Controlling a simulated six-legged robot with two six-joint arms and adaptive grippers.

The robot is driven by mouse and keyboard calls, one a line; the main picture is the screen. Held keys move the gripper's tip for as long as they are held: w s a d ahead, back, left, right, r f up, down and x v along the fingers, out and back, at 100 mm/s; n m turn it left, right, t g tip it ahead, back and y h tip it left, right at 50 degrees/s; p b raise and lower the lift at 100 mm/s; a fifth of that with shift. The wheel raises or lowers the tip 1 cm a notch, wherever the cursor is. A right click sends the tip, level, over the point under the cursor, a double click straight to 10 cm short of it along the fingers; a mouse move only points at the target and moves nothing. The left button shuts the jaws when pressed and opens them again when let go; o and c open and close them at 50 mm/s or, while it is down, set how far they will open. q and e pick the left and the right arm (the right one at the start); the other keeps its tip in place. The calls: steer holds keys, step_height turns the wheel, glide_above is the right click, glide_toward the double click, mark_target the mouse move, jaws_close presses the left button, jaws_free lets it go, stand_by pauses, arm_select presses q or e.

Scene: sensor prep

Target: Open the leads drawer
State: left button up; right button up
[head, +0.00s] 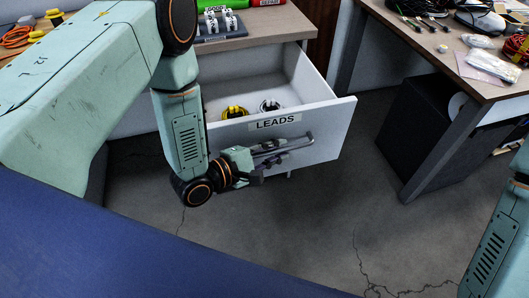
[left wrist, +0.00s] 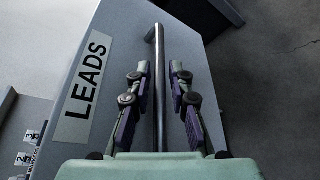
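The leads drawer (head: 327,118), a white drawer with a "LEADS" label (head: 275,121), stands pulled well out from under the wooden bench. Its front also shows in the left wrist view (left wrist: 110,30). A yellow-and-black bundle (head: 235,112) and a white-and-black bundle (head: 270,105) lie inside. My left gripper (head: 278,152) is at the drawer's front. In the left wrist view its fingers (left wrist: 160,72) stand on either side of the grey bar handle (left wrist: 158,110), with gaps showing on both sides. The right gripper is out of view; only part of my right arm shows at the right edge.
The bench top (head: 270,32) above the drawer holds a rack with pale items (head: 222,24). A second table (head: 440,45) with cables and packets stands at the right, a black box (head: 430,130) under it. The floor (head: 300,220) before the drawer is clear.

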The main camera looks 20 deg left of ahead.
arm_select(q)
steer(key=v, duration=1.1)
steer(key=shift+s+a, duration=0.25)
steer(key=shift+s, duration=0.1)
steer(key=s+a+f+m+g+y, duration=0.2)
steer(key=s+f+m+g+y, duration=0.4)
steer(key=f+m, duration=0.45)
steer(key=s+a+f+m+g+y, duration=0.1)
steer(key=s+f+m+g+y, duration=0.2)
steer(key=s, duration=1.2)
steer(key=m+g, duration=0.3)
steer(key=shift+a, duration=0.4)
steer(key=shift+s+f, duration=0.1)
steer(key=shift+f, duration=0.25)
